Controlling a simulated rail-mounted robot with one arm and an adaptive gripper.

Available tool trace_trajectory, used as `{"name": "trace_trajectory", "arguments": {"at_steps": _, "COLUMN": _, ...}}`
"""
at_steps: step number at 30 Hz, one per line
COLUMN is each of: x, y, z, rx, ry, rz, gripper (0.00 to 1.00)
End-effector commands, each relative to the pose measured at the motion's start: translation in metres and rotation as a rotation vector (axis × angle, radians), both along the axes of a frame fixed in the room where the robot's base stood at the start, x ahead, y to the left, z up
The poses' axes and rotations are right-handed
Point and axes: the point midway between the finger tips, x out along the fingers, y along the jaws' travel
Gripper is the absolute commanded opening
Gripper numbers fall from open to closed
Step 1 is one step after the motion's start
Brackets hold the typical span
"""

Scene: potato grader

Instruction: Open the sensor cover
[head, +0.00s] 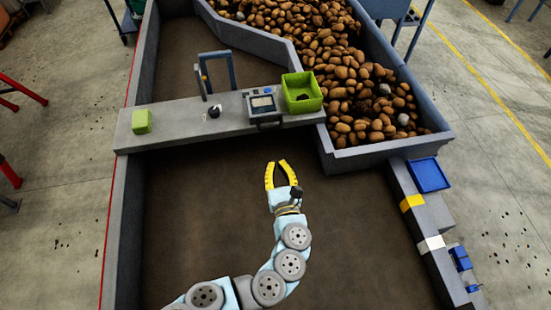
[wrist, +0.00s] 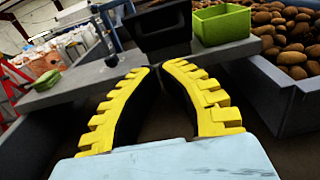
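A grey box with a screen-like panel on top (head: 262,103) and a dark front edge sits on the crossbeam. I take it to be the sensor unit with its cover, which looks closed, though the hinge is too small to make out. A dark box (wrist: 158,28) in the wrist view, just beyond my fingertips, appears to be the same unit. My gripper (head: 277,163) has yellow fingers and is open and empty. It is in front of the crossbeam, below the box in the head view and apart from it. The gripper also shows in the wrist view (wrist: 159,70).
The grey crossbeam (head: 175,134) carries a green bin (head: 302,92) right of the box, a black knob (head: 214,111), a green block (head: 141,121) and an upright frame (head: 203,78). Potatoes (head: 345,75) fill the trough behind. A blue tray (head: 428,175) is at right.

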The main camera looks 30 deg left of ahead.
Motion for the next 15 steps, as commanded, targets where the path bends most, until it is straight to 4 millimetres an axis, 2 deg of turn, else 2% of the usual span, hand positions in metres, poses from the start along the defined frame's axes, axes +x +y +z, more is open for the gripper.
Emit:
{"name": "trace_trajectory", "arguments": {"at_steps": 11, "x": -0.005, "y": -0.004, "z": -0.001, "rx": -0.003, "ry": 0.002, "rz": 0.000, "gripper": 0.00}}
{"name": "trace_trajectory", "arguments": {"at_steps": 15, "x": -0.002, "y": -0.009, "z": -0.013, "rx": -0.059, "ry": 0.009, "rz": -0.034, "gripper": 0.00}}
